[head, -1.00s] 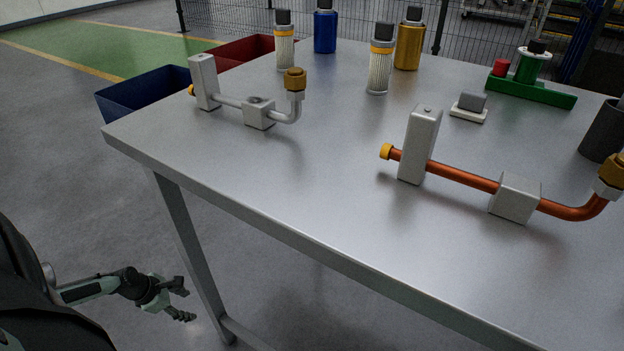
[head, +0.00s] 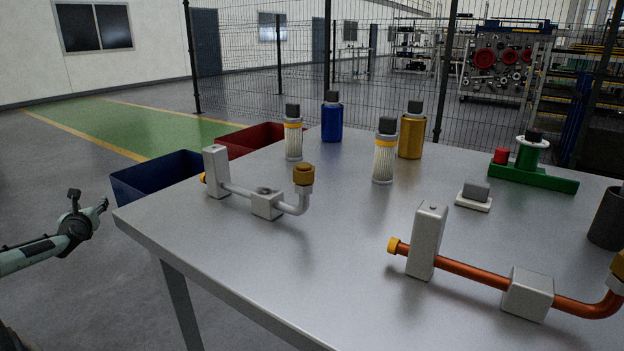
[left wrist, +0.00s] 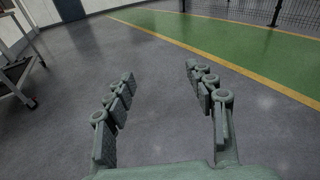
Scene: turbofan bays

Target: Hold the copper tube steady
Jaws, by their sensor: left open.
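The copper tube (head: 468,271) lies along the right front of the table in the head view. It passes through a tall grey block (head: 427,241) and a low grey block (head: 527,294), with a brass cap (head: 393,246) at its left end. Its right end bends up to a brass nut (head: 618,266) cut by the picture edge. My left gripper (head: 104,207) is left of the table, well away from the tube. In the left wrist view its fingers (left wrist: 165,85) are apart with only floor between them. My right gripper is not in view.
A silver tube (head: 237,190) in similar blocks stands at the table's left. A blue bin (head: 150,190) and a red bin (head: 250,142) are beyond the left edge. Filters, canisters and a green fixture (head: 535,175) stand at the back. Bare tabletop (head: 330,235) lies between the tubes.

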